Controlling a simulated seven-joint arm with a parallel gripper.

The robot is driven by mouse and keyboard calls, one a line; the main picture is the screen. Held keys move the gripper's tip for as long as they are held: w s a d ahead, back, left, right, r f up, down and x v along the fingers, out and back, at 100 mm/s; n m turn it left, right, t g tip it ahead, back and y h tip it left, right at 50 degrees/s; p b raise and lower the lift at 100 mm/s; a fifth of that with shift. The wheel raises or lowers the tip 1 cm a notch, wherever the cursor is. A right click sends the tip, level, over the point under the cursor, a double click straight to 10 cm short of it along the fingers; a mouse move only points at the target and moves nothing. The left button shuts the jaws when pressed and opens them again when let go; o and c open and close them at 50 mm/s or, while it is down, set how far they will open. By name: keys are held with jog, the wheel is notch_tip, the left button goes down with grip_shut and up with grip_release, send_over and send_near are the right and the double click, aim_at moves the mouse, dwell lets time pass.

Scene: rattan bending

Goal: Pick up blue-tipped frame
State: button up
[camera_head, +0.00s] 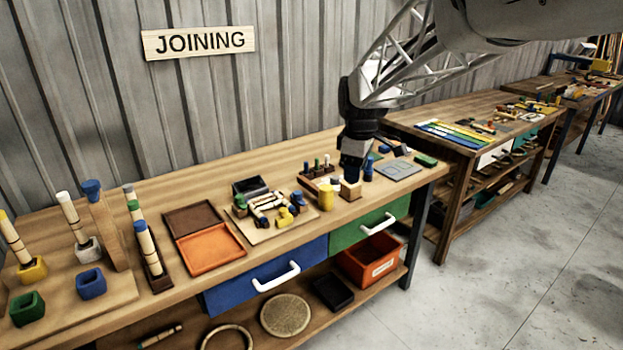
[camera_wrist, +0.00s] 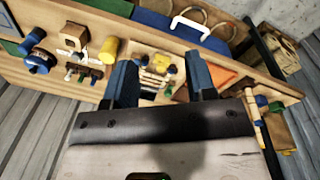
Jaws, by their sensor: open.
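A pale pole with a blue tip (camera_head: 146,247) stands in a dark narrow rack (camera_head: 157,279) on the left part of the bench, beside a green-banded pole (camera_head: 133,205). It is the likeliest blue-tipped frame, though I cannot be sure. Blue and green tips (camera_wrist: 262,101) also show at the right of the wrist view. My gripper (camera_head: 351,178) is above the right part of the bench, well to the right of the rack. In the wrist view its blue fingers (camera_wrist: 161,82) are apart, with nothing held between them.
A blue socket (camera_head: 91,284) and a green socket (camera_head: 27,308) stand empty on the left board. An orange tray (camera_head: 210,250) and a board with small parts (camera_head: 270,212) lie between the rack and my gripper. A yellow cylinder (camera_head: 326,195) stands close to my gripper.

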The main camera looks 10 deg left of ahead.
jog(key=w+a+f+n, duration=0.3)
jog(key=w+a+f, duration=0.1)
jog(key=w+a, duration=0.25)
jog(key=w+a+f+n, duration=0.35)
jog(key=w+a, duration=0.25)
jog(key=a, duration=0.2)
jog(key=n+g, duration=0.1)
jog(key=n, duration=0.4)
send_over(270, 206)
jog(key=f, duration=1)
jog(key=shift+w+a+f, duration=0.25)
jog(key=shift+w+f, duration=0.1)
jog(key=shift+f, duration=0.1)
jog(key=shift+f, duration=1.2)
jog(key=shift+f, duration=0.1)
jog(key=shift+f, duration=2.5)
jog(key=shift+c, duration=0.5)
